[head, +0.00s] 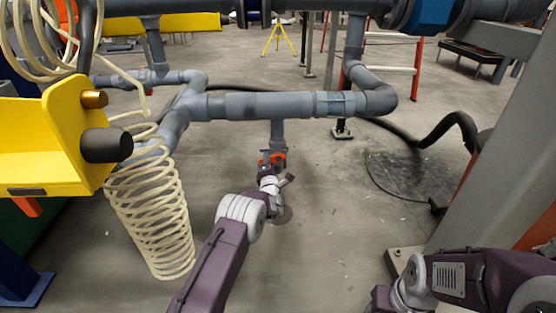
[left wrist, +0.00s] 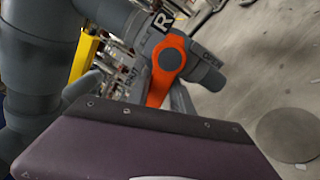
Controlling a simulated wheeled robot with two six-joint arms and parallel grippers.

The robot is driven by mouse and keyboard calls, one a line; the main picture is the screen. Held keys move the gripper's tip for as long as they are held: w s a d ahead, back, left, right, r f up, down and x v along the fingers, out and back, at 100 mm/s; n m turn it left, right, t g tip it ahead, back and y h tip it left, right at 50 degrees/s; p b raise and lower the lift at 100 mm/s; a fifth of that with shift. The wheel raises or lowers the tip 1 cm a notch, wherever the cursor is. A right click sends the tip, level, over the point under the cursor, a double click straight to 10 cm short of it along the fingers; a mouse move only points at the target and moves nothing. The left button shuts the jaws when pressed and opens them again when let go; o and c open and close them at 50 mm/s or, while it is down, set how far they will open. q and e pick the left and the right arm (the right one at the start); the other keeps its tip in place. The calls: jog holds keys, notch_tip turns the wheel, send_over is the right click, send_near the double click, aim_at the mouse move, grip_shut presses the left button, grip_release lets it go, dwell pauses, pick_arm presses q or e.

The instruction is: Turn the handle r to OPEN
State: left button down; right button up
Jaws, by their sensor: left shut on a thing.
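Handle r is an orange lever with a round hub (left wrist: 170,56) on a grey valve, beside a plate marked R. In the left wrist view its lever points down the picture, between the SHUT mark at left and the OPEN mark at right. The lever's end is hidden behind my purple gripper body. In the head view the orange handle (head: 277,157) shows small, below the grey vertical pipe. My left gripper (head: 267,173) is at the handle, shut on it; its fingertips are not clearly visible. My right arm is at the lower right, with its gripper out of sight.
A grey horizontal pipe (head: 265,105) runs above the valve. A cream coiled hose (head: 155,225) hangs at left beside a yellow bracket (head: 60,130). A grey steel post (head: 490,130) stands at right. A black hose (head: 440,131) lies behind. The floor around the valve is mostly clear.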

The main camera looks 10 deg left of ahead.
pick_arm(q)
jog(key=shift+d+f+n+b, duration=0.25)
jog(key=shift+f+n+b, duration=0.45)
jog(key=shift+n, duration=0.1)
jog(key=shift+d+r+n, duration=0.1)
jog(key=shift+n, duration=0.7)
jog(key=n, duration=0.2)
jog(key=d+n, duration=0.1)
jog(key=n, duration=0.1)
jog(key=shift+f, duration=0.3)
jog(key=d+n, duration=0.1)
jog(key=n, duration=0.4)
jog(key=w+d+n, duration=0.1)
jog(key=n, duration=0.1)
jog(key=shift+d+n, duration=0.35)
jog(key=shift+n, duration=0.05)
jog(key=c, duration=0.8)
grip_release()
jog(key=shift+w+d+f, duration=0.1)
jog(key=shift+w+f, duration=0.15)
jog(key=shift+c, duration=0.2)
jog(key=shift+f, duration=0.1)
